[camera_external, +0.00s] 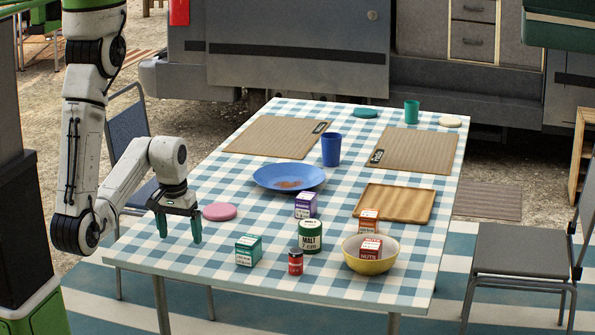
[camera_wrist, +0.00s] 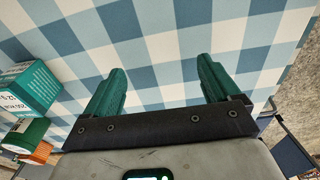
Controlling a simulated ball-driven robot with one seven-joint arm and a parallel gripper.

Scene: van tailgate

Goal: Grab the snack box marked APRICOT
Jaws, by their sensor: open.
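Several small snack boxes stand on the checked table (camera_external: 250,132): a teal box (camera_external: 248,250), a purple box (camera_external: 305,205) and an orange box (camera_external: 368,221). A red box (camera_external: 371,248) reading NUTS sits in the yellow bowl (camera_external: 368,264). I cannot read APRICOT on any label. My gripper (camera_external: 178,229) is open and empty near the table's left edge, left of the teal box. In the wrist view, the open fingers (camera_wrist: 160,80) have only checked cloth between them, and the teal box (camera_wrist: 27,88) shows at the left edge.
A MALT tin (camera_external: 311,237) and a small red can (camera_external: 295,262) stand beside the boxes. A pink disc (camera_external: 219,212), blue plate (camera_external: 289,177), blue cup (camera_external: 331,149) and wooden tray (camera_external: 394,204) lie farther back. Cloth between my gripper and the teal box is clear.

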